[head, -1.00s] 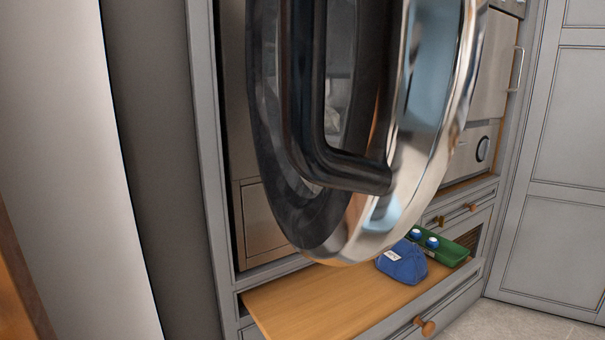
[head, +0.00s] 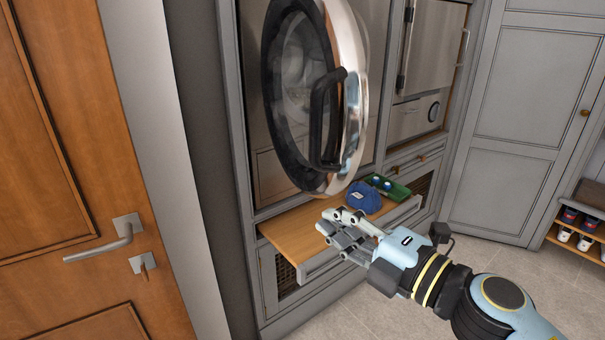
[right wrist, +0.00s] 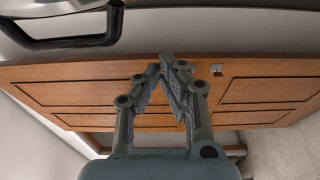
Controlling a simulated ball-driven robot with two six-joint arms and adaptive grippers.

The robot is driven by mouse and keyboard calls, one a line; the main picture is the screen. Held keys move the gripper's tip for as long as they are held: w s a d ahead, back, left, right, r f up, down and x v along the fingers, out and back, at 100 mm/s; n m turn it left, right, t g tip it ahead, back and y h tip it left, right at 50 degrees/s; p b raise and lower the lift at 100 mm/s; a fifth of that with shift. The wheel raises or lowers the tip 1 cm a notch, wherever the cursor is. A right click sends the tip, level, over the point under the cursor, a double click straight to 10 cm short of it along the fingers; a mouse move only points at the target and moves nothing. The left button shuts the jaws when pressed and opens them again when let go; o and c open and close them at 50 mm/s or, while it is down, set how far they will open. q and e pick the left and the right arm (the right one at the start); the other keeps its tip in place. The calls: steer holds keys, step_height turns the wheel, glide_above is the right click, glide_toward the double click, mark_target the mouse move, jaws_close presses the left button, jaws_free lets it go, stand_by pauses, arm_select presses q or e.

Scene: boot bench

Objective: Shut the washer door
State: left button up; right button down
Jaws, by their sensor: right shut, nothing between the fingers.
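The washer door (head: 345,85) is round, with a chrome rim and dark glass. It stands open, swung out from the washer front (head: 262,120). Its black handle (head: 318,125) faces out. My right gripper (head: 335,222) is shut and empty, below the door and apart from it, over the pull-out wooden shelf. In the right wrist view, the shut fingertips (right wrist: 168,62) show, with the black handle (right wrist: 70,43) and part of the chrome rim at upper left. My left gripper is not in view.
The pull-out shelf (head: 290,236) under the washer carries a blue cloth bag (head: 363,198) and a green tray (head: 392,190). A wooden room door (head: 60,200) with a lever handle stands at left. Tiled floor (head: 520,275) is clear at right.

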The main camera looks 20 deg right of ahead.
mark_target(316, 187)
steer(key=d+p+x, duration=0.1)
steer(key=x, duration=1)
steer(key=d, duration=0.3)
steer(key=shift+d, duration=0.35)
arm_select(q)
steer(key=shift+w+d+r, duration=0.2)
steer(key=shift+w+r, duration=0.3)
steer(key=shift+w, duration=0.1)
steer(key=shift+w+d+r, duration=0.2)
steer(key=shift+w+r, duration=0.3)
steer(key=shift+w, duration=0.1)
arm_select(e)
steer(key=shift+w, duration=0.1)
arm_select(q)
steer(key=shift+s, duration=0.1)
